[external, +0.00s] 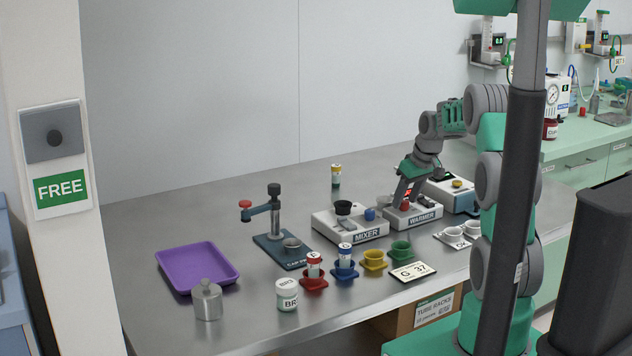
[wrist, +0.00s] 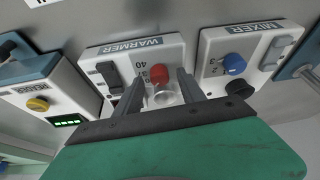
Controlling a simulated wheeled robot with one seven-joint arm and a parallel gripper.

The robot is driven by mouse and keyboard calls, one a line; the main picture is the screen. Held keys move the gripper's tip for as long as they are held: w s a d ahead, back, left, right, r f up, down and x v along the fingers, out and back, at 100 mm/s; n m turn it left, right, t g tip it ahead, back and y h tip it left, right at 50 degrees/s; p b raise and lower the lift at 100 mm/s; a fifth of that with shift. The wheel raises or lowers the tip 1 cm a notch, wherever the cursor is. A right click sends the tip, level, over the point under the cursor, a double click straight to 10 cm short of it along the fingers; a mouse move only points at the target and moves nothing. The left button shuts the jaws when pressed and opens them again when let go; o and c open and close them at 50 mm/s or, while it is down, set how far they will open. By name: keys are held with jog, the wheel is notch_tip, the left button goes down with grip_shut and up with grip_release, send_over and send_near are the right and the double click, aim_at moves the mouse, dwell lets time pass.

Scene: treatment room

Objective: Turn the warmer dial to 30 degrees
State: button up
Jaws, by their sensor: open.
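The warmer (external: 412,215) is a white box with a "WARMER" label on the steel table. Its red dial (external: 405,205) shows just below my gripper (external: 404,198). In the wrist view the warmer (wrist: 101,58) is upside down, with the red dial (wrist: 160,74) between my fingertips (wrist: 163,88). The fingers are open, one on each side of the dial; I cannot tell whether they touch it. Scale marks 40 and 37 show beside the dial. Other marks and the dial's pointer are hidden or too small to read. A round clear well sits beside the dial.
The mixer (external: 350,224) with a blue knob stands close left of the warmer. Another device with a yellow knob (external: 457,183) stands to the right. Coloured cup holders, a "G 37" card (external: 413,271) and white cups (external: 475,230) stand in front. A purple tray (external: 197,266) lies left.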

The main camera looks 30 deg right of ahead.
jog(key=v, duration=0.7)
jog(key=shift+r+b, duration=0.2)
jog(key=shift+b, duration=0.1)
jog(key=shift+s, duration=0.1)
jog(key=s+a+r, duration=0.3)
jog(key=s+a, duration=0.3)
jog(key=a, duration=0.6)
jog(key=s+a+f, duration=0.2)
jog(key=s+a, duration=0.3)
jog(key=s, duration=0.4)
jog(key=s+a+f+g, duration=0.1)
jog(key=s+a+f, duration=0.1)
jog(key=s+a, duration=0.4)
jog(key=s, duration=0.4)
jog(key=shift+m, duration=0.4)
jog(key=shift+r, duration=0.1)
